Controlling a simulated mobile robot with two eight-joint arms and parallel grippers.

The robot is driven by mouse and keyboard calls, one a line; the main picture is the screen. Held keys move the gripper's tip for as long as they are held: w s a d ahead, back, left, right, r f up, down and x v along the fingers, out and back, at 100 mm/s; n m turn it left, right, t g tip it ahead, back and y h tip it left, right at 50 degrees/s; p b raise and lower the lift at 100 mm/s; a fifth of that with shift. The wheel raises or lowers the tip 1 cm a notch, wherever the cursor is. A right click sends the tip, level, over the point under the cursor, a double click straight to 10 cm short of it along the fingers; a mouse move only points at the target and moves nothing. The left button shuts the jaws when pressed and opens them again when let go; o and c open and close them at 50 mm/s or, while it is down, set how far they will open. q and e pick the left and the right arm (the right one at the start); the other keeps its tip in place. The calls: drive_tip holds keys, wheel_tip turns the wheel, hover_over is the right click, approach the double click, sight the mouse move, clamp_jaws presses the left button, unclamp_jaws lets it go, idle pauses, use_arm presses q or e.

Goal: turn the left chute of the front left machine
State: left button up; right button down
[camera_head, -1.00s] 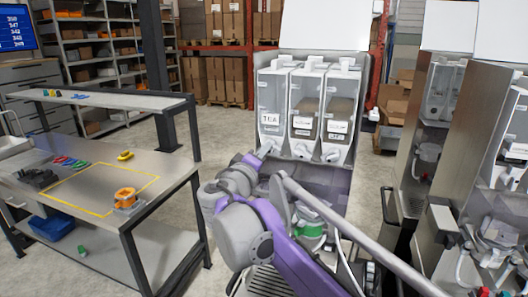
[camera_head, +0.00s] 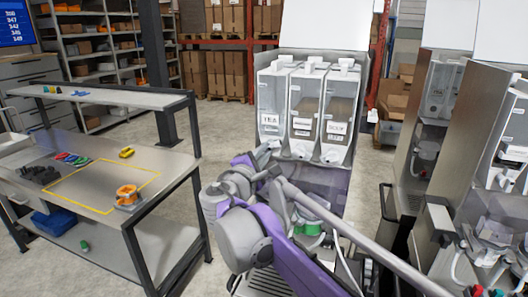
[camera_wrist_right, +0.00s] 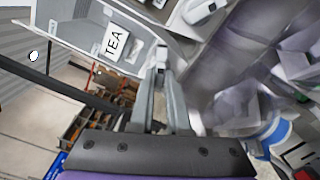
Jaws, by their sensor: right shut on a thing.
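The front left machine (camera_head: 312,60) stands at the centre of the head view. It has three clear canisters side by side; the left one (camera_head: 272,100) is labelled TEA. The TEA label also shows in the wrist view (camera_wrist_right: 115,42), where the canister is tilted. The left chute sits below the TEA canister and is mostly hidden by my gripper and arm. My right gripper (camera_head: 267,148) is at that chute. In the wrist view its two grey fingers (camera_wrist_right: 161,75) reach to the chute's place and are shut on it. My left gripper is not in view.
A workbench (camera_head: 165,185) with a yellow outline and an orange part (camera_head: 128,195) stands at the left. More machines (camera_head: 455,150) stand close on the right. A green-lidded part (camera_head: 308,229) is low in the front left machine, near my arm. Floor is clear between bench and machine.

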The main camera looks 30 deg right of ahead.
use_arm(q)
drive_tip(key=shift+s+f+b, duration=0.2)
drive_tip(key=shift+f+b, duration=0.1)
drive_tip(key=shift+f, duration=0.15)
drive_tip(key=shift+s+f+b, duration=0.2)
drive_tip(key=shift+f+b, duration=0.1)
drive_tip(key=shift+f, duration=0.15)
use_arm(e)
drive_tip(key=n, duration=1.2)
drive_tip(key=shift+n, duration=0.4)
drive_tip(key=c, duration=0.9)
unclamp_jaws()
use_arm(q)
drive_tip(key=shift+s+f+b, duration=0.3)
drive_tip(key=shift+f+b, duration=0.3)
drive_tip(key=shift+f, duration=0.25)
use_arm(e)
drive_tip(key=v, duration=1.1)
